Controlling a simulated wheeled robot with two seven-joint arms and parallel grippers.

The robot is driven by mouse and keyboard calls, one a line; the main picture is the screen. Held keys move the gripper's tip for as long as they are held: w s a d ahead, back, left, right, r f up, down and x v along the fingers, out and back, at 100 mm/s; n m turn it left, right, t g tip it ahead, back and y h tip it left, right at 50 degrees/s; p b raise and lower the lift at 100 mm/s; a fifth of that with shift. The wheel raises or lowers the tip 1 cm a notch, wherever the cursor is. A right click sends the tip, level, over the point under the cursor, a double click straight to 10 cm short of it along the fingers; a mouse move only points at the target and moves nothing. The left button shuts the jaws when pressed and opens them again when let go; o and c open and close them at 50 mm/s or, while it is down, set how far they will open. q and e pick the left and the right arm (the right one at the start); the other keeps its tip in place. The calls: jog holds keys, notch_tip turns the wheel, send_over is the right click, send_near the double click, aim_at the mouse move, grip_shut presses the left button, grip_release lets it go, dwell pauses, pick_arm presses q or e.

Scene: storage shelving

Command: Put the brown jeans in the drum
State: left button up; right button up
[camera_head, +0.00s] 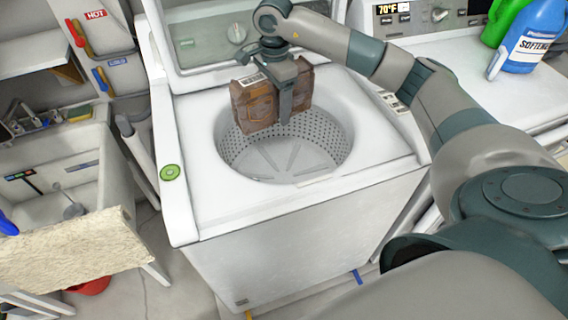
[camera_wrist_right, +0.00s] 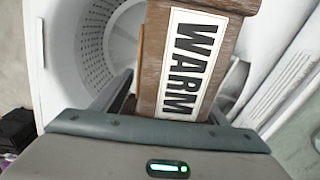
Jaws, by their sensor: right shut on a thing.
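The brown jeans (camera_head: 256,104), a folded block with a label reading WARM, hang over the open drum (camera_head: 290,152) of the white top-loading washer (camera_head: 300,215). They also show in the right wrist view (camera_wrist_right: 222,50). My right gripper (camera_head: 286,112) is shut on the jeans and holds them upright above the drum opening, toward its back left. The drum has a perforated wall, and the part of its floor in view is bare. The jeans and gripper hide the back of the drum. My left gripper is in neither view.
The washer's lid (camera_head: 200,40) stands open behind the drum. A second machine (camera_head: 480,80) with a blue softener bottle (camera_head: 535,38) is at the right. A sink (camera_head: 60,190) with a beige cloth (camera_head: 75,250) over its front is at the left.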

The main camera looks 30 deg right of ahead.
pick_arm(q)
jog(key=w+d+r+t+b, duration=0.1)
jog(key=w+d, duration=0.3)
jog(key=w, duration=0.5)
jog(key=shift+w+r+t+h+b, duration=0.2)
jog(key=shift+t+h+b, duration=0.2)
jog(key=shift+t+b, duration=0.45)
pick_arm(e)
notch_tip(320, 180, down, 15)
jog(key=d+m, duration=0.2)
jog(key=shift+w+d, duration=0.35)
jog(key=shift+w, duration=0.1)
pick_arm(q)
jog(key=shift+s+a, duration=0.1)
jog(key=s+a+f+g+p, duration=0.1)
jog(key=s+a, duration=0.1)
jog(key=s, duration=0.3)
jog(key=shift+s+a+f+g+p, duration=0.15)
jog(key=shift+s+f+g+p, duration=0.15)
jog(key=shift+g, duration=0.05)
pick_arm(e)
notch_tip(320, 180, down, 6)
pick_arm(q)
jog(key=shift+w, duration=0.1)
